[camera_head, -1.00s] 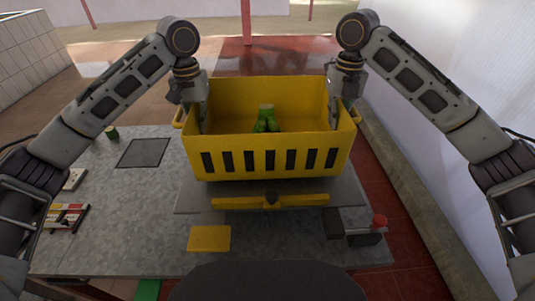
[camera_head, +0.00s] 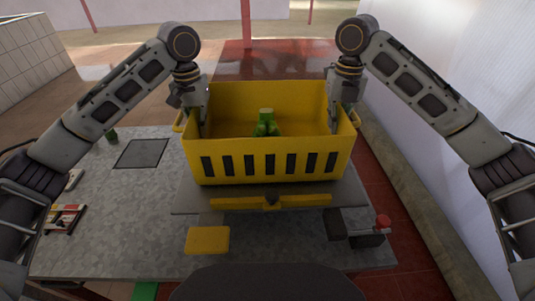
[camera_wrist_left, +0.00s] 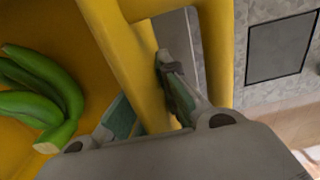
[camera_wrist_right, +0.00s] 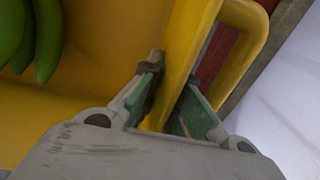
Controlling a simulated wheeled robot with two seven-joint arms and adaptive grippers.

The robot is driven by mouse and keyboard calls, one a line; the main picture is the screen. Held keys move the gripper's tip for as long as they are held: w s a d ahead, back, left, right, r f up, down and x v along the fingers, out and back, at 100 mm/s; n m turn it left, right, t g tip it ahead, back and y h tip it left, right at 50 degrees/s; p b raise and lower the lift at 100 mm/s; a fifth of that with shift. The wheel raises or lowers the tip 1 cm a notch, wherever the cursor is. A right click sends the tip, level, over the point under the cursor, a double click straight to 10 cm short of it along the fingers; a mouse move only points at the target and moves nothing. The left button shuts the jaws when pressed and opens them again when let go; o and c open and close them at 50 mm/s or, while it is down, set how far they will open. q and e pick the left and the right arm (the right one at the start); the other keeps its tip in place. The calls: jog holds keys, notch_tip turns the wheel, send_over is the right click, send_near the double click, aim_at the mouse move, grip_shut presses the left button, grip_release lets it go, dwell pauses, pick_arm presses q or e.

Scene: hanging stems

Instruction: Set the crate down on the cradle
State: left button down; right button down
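The yellow crate (camera_head: 268,145) is level in the head view, over the grey plate with a yellow front bar, which looks like the cradle (camera_head: 350,195). I cannot tell if the crate's underside touches it. Green bananas (camera_head: 266,124) lie inside the crate; they also show in the left wrist view (camera_wrist_left: 45,95). My left gripper (camera_head: 200,122) is shut on the crate's left side wall, one finger inside and one between wall and handle. My right gripper (camera_head: 335,118) grips the right wall the same way, with its fingers around the wall in the right wrist view (camera_wrist_right: 165,100).
The grey table (camera_head: 110,220) has free room left of the crate. A dark square panel (camera_head: 141,153), a small green item (camera_head: 111,135) and a red-and-white item (camera_head: 65,218) lie there.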

pick_arm(q)
jog(key=shift+a+f+b, duration=0.15)
jog(key=shift+f+b, duration=0.25)
pick_arm(e)
jog(key=shift+d+f, duration=0.1)
jog(key=shift+f, duration=0.35)
pick_arm(q)
jog(key=c, duration=1.6)
grip_release()
jog(key=shift+c, duration=0.2)
pick_arm(e)
jog(key=c, duration=1.6)
grip_release()
jog(key=shift+c, duration=0.2)
pick_arm(q)
jog(key=shift+r, duration=0.1)
jog(key=shift+r, duration=5.9)
pick_arm(e)
jog(key=shift+r, duration=0.25)
jog(key=shift+r, duration=5.75)
